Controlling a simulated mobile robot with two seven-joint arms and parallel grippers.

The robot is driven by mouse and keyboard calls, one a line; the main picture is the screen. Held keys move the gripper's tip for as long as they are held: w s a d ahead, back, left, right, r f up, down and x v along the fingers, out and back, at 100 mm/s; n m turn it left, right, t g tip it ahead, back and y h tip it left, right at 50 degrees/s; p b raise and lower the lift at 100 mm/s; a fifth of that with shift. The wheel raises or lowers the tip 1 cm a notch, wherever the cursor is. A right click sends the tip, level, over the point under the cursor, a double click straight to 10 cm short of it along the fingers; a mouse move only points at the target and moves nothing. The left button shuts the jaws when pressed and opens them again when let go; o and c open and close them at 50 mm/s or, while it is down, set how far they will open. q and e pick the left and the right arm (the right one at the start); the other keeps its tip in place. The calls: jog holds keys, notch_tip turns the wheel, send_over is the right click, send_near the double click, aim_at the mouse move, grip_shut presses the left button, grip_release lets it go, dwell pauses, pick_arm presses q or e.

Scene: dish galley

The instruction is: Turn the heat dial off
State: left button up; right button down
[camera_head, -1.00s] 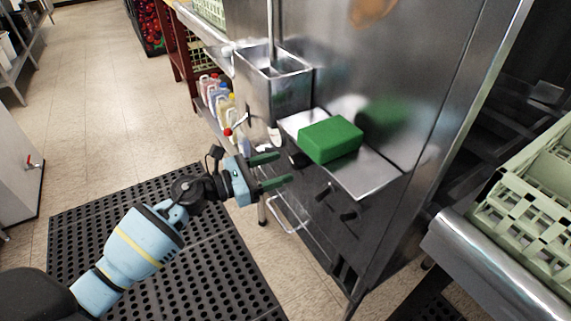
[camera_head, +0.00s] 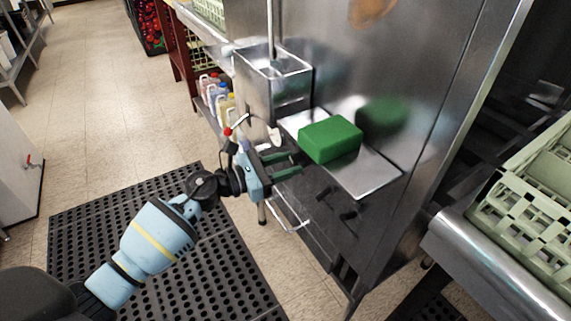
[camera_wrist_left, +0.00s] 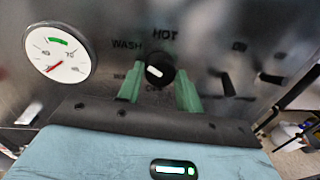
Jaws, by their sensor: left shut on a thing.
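The heat dial (camera_wrist_left: 158,70) is a black knob with a white mark on the steel panel, with "HOT" printed above it and "WASH" to its upper left. The lettering below it is partly hidden. My left gripper (camera_head: 292,163) is at the machine's front, just under the steel shelf. In the left wrist view its green fingers (camera_wrist_left: 159,88) stand on either side of the dial, shut on it. In the head view the dial is hidden behind the fingers and shelf. My right gripper is not in view.
A white round gauge (camera_wrist_left: 60,53) is left of the dial, and black switches (camera_wrist_left: 228,84) are to its right. A green block (camera_head: 330,139) lies on the steel shelf (camera_head: 372,180) above my gripper. A steel box (camera_head: 272,85) and several bottles (camera_head: 218,95) are to the left.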

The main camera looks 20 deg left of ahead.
pick_arm(q)
jog(key=shift+n, duration=0.3)
jog(key=n+p, duration=0.1)
jog(key=n, duration=0.3)
jog(key=shift+n, duration=0.3)
jog(key=n+t+p, duration=0.1)
jog(key=n, duration=0.3)
jog(key=shift+f+n, duration=0.1)
jog(key=shift+n, duration=0.3)
jog(key=n+p, duration=0.1)
jog(key=n, duration=0.2)
jog(key=shift+p, duration=0.3)
jog(key=n+t+p, duration=0.1)
jog(key=n+p, duration=0.1)
jog(key=n, duration=0.3)
jog(key=shift+s+d+y, duration=0.1)
jog(key=shift+y, duration=0.2)
jog(key=n+p, duration=0.2)
jog(key=n, duration=0.2)
jog(key=shift+n+t+y+p, duration=0.3)
jog(key=shift+n+y, duration=0.1)
jog(key=shift+n, duration=0.4)
jog(key=shift+d+n+p, duration=0.1)
jog(key=shift+n+p, duration=0.35)
jog(key=shift+n, duration=0.85)
